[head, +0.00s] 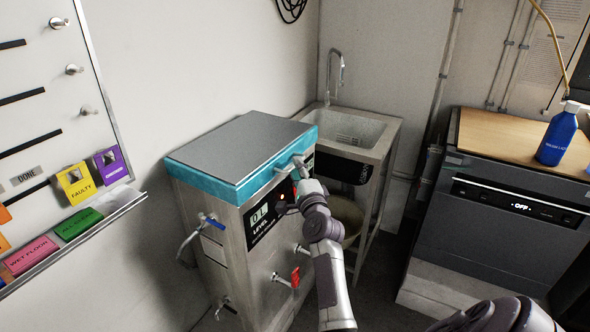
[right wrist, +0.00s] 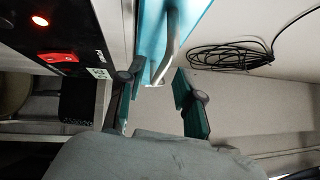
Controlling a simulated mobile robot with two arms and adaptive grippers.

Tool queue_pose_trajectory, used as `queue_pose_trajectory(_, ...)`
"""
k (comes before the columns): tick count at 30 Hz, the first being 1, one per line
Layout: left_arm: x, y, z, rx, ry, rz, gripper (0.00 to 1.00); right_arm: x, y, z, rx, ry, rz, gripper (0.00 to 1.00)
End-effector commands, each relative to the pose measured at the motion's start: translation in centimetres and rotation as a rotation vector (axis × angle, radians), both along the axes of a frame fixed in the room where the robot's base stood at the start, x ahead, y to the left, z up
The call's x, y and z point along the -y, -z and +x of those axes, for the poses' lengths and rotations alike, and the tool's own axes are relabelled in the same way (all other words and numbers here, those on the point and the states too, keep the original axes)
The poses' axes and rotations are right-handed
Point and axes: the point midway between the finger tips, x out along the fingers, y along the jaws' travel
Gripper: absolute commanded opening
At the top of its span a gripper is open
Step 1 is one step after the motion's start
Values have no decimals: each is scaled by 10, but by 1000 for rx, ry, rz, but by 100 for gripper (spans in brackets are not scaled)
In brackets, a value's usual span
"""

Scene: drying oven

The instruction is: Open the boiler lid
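The boiler (head: 235,235) is a steel cabinet with a flat grey lid (head: 240,145) that has a teal rim. The lid is closed. Its metal handle (head: 297,167) sticks out from the front rim; it also shows in the right wrist view (right wrist: 168,50) beside the teal rim. My right gripper (head: 298,188) is at the boiler's front, just below the handle. In the right wrist view my right gripper (right wrist: 157,75) has its two fingers apart, with the handle's end between them. I cannot tell whether a finger touches it. My left gripper does not show.
A sink (head: 350,128) stands behind the boiler to the right. A dark appliance (head: 500,220) with a wooden top and a blue bottle (head: 558,135) is at the right. A wall board (head: 50,110) with coloured cards is at the left. Taps and a red valve stick out from the boiler.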

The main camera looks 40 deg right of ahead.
Motion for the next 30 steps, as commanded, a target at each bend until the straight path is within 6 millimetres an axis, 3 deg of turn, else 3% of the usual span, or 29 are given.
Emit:
queue_pose_trajectory(6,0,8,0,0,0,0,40,8,-1,19,-1,-1,-1,35)
queue_pose_trajectory(15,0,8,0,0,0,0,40,9,-3,21,-1,-1,-1,35)
queue_pose_trajectory(16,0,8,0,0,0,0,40,9,-3,21,-1,-1,-1,34)
queue_pose_trajectory(22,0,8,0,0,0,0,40,9,-3,21,-1,-1,-1,0)
queue_pose_trajectory(30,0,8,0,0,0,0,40,8,-2,21,-2,-1,0,0)
